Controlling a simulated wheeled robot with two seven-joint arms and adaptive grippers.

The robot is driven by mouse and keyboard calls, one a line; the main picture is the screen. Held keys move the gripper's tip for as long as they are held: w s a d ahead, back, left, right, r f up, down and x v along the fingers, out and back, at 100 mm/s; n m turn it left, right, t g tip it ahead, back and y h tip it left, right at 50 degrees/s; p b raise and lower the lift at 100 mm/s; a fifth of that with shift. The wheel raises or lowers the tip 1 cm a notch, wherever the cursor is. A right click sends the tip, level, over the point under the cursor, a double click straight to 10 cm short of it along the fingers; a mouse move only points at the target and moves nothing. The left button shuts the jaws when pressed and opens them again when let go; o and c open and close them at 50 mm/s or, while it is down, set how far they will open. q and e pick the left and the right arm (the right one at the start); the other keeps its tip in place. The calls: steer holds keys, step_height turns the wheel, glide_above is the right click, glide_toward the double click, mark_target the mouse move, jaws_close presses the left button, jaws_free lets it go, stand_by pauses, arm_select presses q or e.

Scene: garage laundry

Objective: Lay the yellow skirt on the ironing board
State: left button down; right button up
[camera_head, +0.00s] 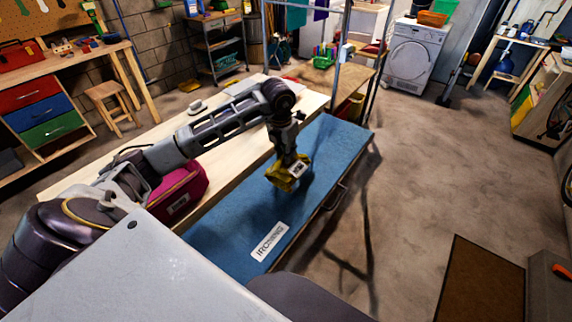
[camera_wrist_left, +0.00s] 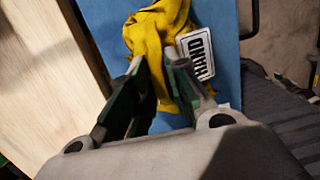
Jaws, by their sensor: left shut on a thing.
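The yellow skirt (camera_head: 283,181) is a small bunched cloth with a white tag, over the far half of the blue ironing board (camera_head: 229,233). The board has a white label reading "IRONING". My left gripper (camera_head: 291,160) points down and is shut on the skirt. In the left wrist view, the skirt (camera_wrist_left: 158,28) spreads beyond and between the green-sided fingers (camera_wrist_left: 155,66), with the blue board behind it. I cannot tell whether the cloth's lower edge touches the board. My right gripper is not in view.
A metal rail frame stands beyond the board's far end. The concrete floor (camera_head: 440,165) to the right is mostly clear, with a brown mat (camera_head: 482,285).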

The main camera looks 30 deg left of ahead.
arm_select(q)
steer(key=shift+f, duration=0.9)
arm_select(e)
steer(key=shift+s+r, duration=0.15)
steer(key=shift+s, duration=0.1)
arm_select(q)
steer(key=shift+f+p, duration=0.35)
steer(key=shift+f, duration=1.55)
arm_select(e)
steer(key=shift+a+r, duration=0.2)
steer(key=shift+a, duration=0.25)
arm_select(q)
steer(key=shift+f, duration=0.15)
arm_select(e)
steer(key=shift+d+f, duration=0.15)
arm_select(q)
steer(key=c, duration=1.4)
jaws_free()
steer(key=shift+o, duration=0.2)
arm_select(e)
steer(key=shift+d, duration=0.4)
